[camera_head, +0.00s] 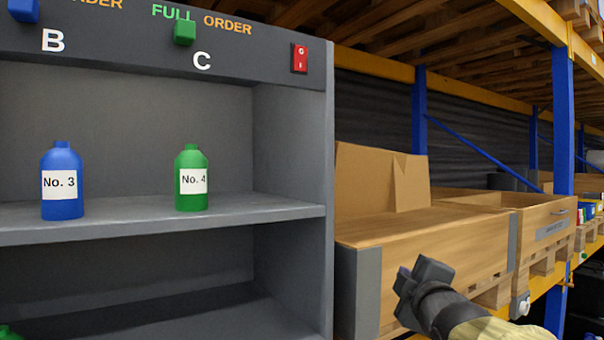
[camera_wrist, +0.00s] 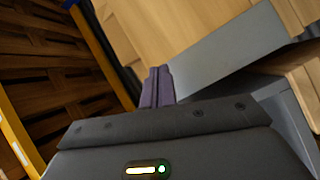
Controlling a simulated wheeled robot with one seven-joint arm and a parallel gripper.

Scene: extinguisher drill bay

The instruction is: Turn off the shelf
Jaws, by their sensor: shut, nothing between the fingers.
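The grey shelf (camera_head: 290,211) fills the left of the head view. On its top panel, at the right end, is a red rocker switch (camera_head: 300,58) marked O and I. A blue bottle labelled No. 3 (camera_head: 62,181) and a green bottle labelled No. 4 (camera_head: 191,178) stand upright on the middle board. My gripper (camera_head: 420,278) is to the right of the shelf, below the switch and apart from it, in front of a wooden crate. Its fingers are shut and empty, as the wrist view also shows (camera_wrist: 157,86). The switch is not seen in the wrist view.
Blue knob B (camera_head: 23,10) and green knob C (camera_head: 184,33) stick out from the top panel. The wooden crate (camera_head: 430,236) holds cardboard right of the shelf. A blue rack post (camera_head: 563,120) stands further right. The space before the shelf looks clear.

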